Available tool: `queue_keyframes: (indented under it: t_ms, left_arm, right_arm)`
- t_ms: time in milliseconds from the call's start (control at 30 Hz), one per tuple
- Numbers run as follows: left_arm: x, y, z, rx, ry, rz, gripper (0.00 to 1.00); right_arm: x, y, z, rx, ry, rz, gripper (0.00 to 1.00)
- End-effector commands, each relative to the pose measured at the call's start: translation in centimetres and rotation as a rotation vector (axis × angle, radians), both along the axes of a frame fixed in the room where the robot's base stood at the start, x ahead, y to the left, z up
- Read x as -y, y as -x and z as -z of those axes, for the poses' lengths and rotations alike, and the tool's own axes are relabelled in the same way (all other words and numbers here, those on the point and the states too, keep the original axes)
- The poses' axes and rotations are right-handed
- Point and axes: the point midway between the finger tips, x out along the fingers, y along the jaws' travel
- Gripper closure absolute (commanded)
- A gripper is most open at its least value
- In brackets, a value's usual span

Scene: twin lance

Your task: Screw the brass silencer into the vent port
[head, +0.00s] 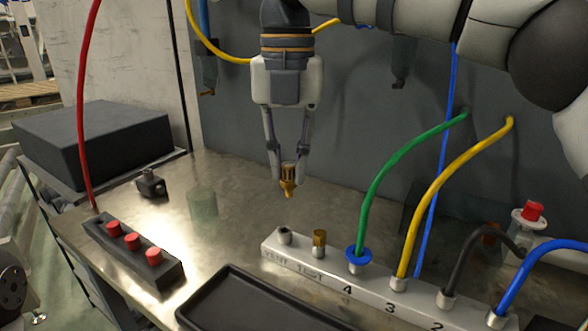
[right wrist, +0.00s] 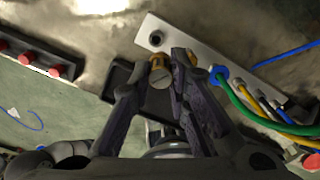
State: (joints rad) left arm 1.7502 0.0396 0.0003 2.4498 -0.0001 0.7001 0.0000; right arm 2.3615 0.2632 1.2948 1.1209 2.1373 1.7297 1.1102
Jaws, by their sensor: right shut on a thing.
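The brass silencer (head: 288,183) is held between the fingertips of my right gripper (head: 288,172), which points down. Its narrow end faces down, in the air above the bench. The vent port (head: 284,235) is an empty dark hole at the left end of the pale manifold (head: 379,302), marked VENT. The silencer appears above and behind it, apart from it. In the right wrist view the port (right wrist: 156,39) lies beyond the fingertips, and the silencer (right wrist: 160,79) shows between the fingers, partly hidden. My left gripper is not in view.
A brass fitting (head: 319,240) stands in the TEST port beside the vent. Green (head: 400,158) and yellow (head: 440,185) hoses rise from the manifold on the right. A black tray (head: 205,316) lies in front. A red-button box (head: 165,270) and small black block (head: 151,185) are left.

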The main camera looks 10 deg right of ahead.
Motion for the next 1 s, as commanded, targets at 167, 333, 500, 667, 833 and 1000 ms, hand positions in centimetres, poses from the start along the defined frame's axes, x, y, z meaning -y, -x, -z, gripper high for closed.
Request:
queue_keyframes:
  t_ms: [167, 333, 500, 667, 833, 1000]
  left_arm:
    - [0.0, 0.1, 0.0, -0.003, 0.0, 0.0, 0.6]
    - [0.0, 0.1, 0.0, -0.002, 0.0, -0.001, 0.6]
    - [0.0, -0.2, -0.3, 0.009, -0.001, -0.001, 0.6]
    - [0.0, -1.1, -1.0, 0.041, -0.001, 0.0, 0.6]
    - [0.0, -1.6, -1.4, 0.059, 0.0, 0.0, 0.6]
    - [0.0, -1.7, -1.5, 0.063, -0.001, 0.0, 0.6]
  right_arm:
    - [-0.1, 0.0, -0.3, -0.001, -0.001, -0.022, 1.0]
    - [-0.1, 0.0, -0.4, -0.001, -0.001, -0.023, 1.0]
    - [-0.1, 0.1, -0.5, 0.003, -0.001, -0.021, 1.0]
    - [-0.1, 0.2, 0.1, 0.004, -0.001, -0.021, 1.0]
    - [-0.1, 0.2, 2.4, 0.002, -0.002, -0.021, 1.0]
    - [-0.1, 0.1, 4.4, 0.0, -0.001, -0.02, 1.0]
